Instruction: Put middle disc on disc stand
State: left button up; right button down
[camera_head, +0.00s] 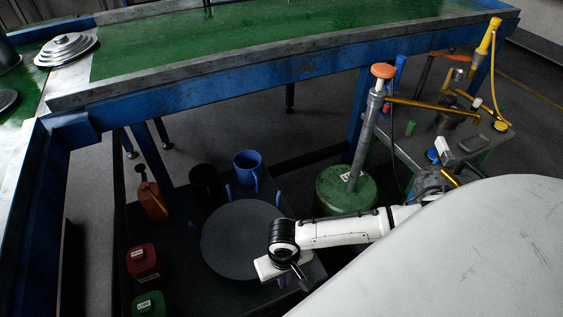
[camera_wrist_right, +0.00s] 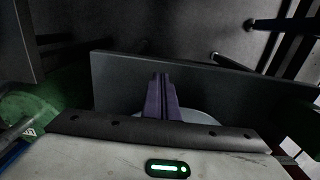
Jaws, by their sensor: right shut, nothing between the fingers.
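A large dark grey disc (camera_head: 238,240) lies flat on a low dark stand, with short blue uprights (camera_head: 256,183) beside its rim. My right gripper (camera_head: 303,284) is at the disc's lower right edge, pointing down, shut and empty. In the right wrist view its fingers (camera_wrist_right: 161,97) are together, in front of a dark panel, with a pale rounded edge (camera_wrist_right: 197,116) partly hidden behind them. A stack of pale round discs (camera_head: 66,46) sits on the bench at the far left. I cannot tell which disc is the middle one. My left gripper is out of view.
A blue mug (camera_head: 247,164), an orange can (camera_head: 152,200), a red can (camera_head: 143,261) and a green can (camera_head: 149,304) stand around the disc. A green drum pump (camera_head: 345,190) stands behind my right arm. A cluttered cart (camera_head: 420,155) is at the right.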

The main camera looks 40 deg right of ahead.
notch_tip(320, 180, up, 10)
jog(key=shift+s, duration=0.35)
dwell(0.4)
jog(key=a+f+n+t+y, duration=0.3)
jog(key=a+t+y, duration=0.2)
jog(key=a, duration=0.7)
jog(key=s+d+f+n+t+h, duration=0.1)
jog(key=s+d+t+h, duration=0.1)
jog(key=d, duration=0.5)
jog(key=shift+s+t+h, duration=0.3)
jog(key=shift+s+t, duration=0.4)
jog(key=shift+s, duration=0.35)
